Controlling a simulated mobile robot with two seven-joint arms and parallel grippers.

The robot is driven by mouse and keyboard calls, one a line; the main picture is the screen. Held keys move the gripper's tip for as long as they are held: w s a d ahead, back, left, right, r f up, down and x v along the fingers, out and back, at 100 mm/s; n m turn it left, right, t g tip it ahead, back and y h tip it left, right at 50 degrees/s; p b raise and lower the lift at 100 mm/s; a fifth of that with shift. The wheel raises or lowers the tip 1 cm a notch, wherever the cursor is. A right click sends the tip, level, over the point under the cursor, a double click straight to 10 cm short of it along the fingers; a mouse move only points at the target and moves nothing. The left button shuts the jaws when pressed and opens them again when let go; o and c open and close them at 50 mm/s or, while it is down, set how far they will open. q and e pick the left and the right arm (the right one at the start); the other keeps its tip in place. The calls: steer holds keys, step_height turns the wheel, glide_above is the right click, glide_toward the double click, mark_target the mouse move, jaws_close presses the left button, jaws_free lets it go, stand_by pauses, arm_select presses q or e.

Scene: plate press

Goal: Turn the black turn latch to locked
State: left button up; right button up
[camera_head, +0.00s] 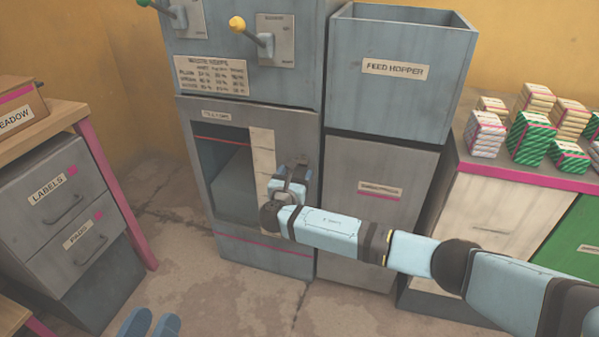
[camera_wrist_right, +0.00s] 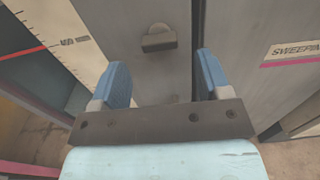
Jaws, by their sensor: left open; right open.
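A small dark grey latch (camera_wrist_right: 158,41) shows in the right wrist view on the grey front panel of the machine. Its bar lies roughly crosswise in that view. My right gripper (camera_wrist_right: 162,66) is open, with its two blue fingers spread either side of the latch's line and nothing between them. The latch lies beyond the fingertips, apart from them. In the head view my right gripper (camera_head: 291,182) is at the panel right of the machine's opening and mostly hides the latch. My left gripper (camera_head: 150,324) is at the bottom edge, open and empty.
The press cabinet (camera_head: 265,252) has a recessed opening with a pale scale strip (camera_head: 263,160) beside it. A feed hopper (camera_head: 395,100) stands to its right. Two levers (camera_head: 239,25) stick out above. A drawer unit (camera_head: 60,200) stands left; the floor between is clear.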

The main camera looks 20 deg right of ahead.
mark_target(300, 165)
arm_select(q)
steer(key=shift+w+d+f+g+b, duration=0.1)
steer(key=shift+f+g+b, duration=0.4)
steer(key=shift+f, duration=0.65)
arm_select(e)
steer(key=shift+x, duration=2.1)
steer(key=c, duration=0.9)
